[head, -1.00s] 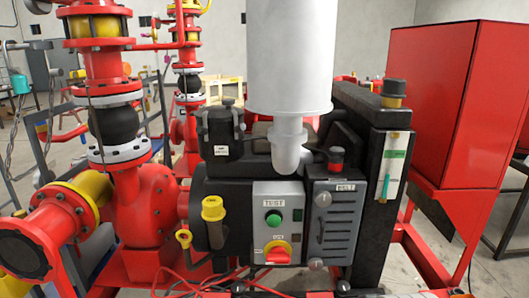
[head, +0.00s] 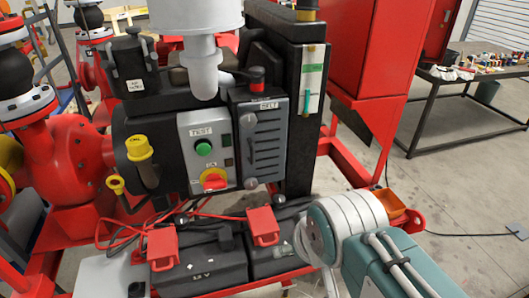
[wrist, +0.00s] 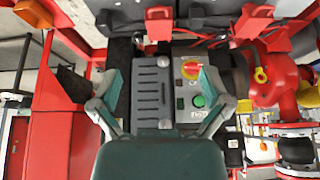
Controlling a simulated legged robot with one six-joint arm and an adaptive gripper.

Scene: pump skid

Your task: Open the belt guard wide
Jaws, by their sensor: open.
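The belt guard (head: 265,140) is a dark grey slotted panel labelled BELT on the front of the pump engine. It looks shut, lying flat beside the grey TEST box (head: 205,150). Round knobs (head: 248,120) sit at its left edge. In the wrist view, which is upside down, the guard (wrist: 151,92) is straight ahead. My gripper (wrist: 160,80) is open and empty, one finger on each side of the guard in the picture. I see no contact with it. In the head view my arm is at the lower right, and the fingers do not show there.
The TEST box carries a green button (head: 203,148) and a red and yellow knob (head: 214,180). Black batteries with red terminal covers (head: 263,226) sit below the guard. A red cabinet (head: 375,60) stands to the right. A workbench (head: 470,85) is farther back.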

